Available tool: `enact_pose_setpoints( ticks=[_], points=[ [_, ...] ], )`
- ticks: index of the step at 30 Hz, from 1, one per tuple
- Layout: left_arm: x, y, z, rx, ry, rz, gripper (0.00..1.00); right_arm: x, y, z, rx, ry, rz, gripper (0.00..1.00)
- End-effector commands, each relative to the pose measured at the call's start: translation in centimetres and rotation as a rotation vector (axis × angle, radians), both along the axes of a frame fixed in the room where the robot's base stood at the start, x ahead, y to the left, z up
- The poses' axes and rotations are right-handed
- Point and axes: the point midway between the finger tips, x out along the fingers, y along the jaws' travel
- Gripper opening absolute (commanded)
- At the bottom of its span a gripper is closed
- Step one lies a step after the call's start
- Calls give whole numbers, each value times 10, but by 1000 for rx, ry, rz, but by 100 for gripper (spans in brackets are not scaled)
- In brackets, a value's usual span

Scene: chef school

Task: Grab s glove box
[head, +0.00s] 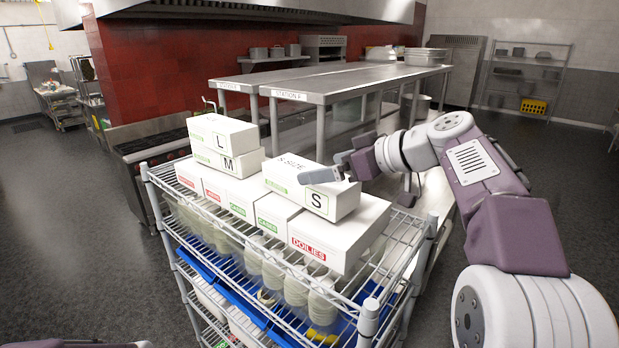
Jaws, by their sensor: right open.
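The white S glove box (285,190) bears a large "S" and green print. It lies on top of other white boxes on a wire rack (376,303). My right gripper (328,168) reaches in from the right and is open. Its fingers are over the right end of the S box's top and hide part of it. I cannot tell whether they touch the box. An L box (220,135) is stacked on an M box (227,161) to the left of the S box. My left gripper is not visible.
A doilies box (345,232) and several other white boxes support the glove boxes. Lower shelves hold pale containers and blue trays. Steel tables (350,82) stand behind, and a stove (150,145) is to the left. Open floor (80,230) lies left of the rack.

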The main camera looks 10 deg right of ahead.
Motion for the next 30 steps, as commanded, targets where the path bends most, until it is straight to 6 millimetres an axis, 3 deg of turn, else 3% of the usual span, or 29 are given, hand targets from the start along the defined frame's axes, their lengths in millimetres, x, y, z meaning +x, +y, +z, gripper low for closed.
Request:
enact_pose_setpoints(
  ticks=[4,9,13,20,28,30],
  points=[
    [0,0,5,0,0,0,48,4,4,-1,0,2,3,100],
    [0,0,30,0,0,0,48,25,19,-14,2,6,4,100],
    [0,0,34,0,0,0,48,36,27,-24,1,2,2,100],
    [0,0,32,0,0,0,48,38,28,-27,-1,-1,0,100],
    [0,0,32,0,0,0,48,38,28,-27,-1,-1,0,25],
    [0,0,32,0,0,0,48,38,28,-26,-1,-2,1,22]
  ],
)
